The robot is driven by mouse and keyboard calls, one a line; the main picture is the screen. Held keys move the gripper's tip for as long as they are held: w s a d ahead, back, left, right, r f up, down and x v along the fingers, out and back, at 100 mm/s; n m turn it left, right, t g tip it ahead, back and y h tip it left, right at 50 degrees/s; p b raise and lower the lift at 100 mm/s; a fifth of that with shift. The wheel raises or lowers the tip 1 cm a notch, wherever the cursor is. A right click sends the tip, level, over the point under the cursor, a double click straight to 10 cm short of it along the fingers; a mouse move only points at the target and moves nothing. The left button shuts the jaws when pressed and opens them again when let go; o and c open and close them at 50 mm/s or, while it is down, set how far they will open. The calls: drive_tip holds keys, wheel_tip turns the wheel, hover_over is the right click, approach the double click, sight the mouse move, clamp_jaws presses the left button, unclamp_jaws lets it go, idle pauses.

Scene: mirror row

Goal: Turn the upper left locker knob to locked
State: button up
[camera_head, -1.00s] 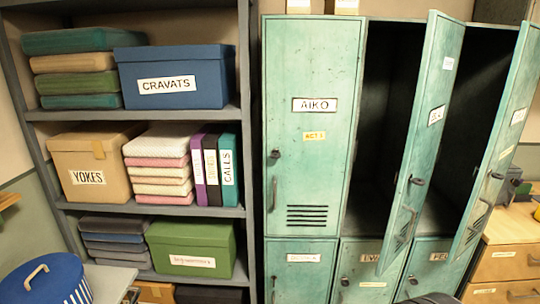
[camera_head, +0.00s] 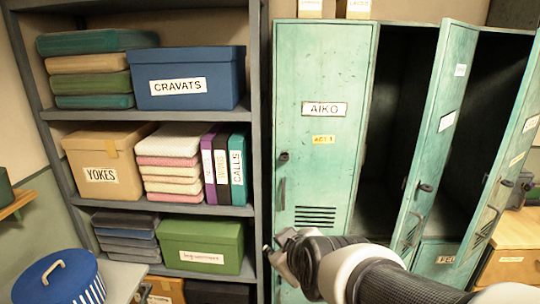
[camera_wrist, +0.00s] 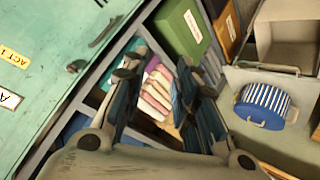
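The upper left locker (camera_head: 322,70) is a pale green shut door with the label AIKO. Its small dark knob (camera_head: 284,157) sits on the left edge, above a dark pull handle (camera_head: 281,193). In the wrist view the tilted door fills the upper left, with the knob (camera_wrist: 75,66) and the handle (camera_wrist: 103,33) near its edge. My gripper (camera_head: 281,252) is below the knob, near the lower edge of this door, apart from the knob. In the wrist view my gripper's fingers (camera_wrist: 165,82) are spread and nothing is between them. The knob's marks are too small to read.
A dark shelf with boxes, books and folders stands left of the locker; its upright (camera_head: 255,120) is close to the knob side. Two locker doors (camera_head: 435,130) to the right hang open. A blue striped basket (camera_head: 60,280) sits at lower left.

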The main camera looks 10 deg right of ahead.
drive_tip(key=w+d+r+n+t+h+p, duration=0.15)
drive_tip(key=w+n+t, duration=0.25)
drive_tip(key=w, duration=0.8)
drive_tip(key=n+t+h+p, duration=0.3)
drive_tip(key=n+h, duration=0.1)
approach(284, 160)
drive_tip(key=b+x, duration=0.2)
drive_tip(key=x, duration=0.7)
drive_tip(key=shift+w+d, duration=0.1)
drive_tip(key=shift+w, duration=0.3)
drive_tip(key=shift+c, duration=0.3)
clamp_jaws()
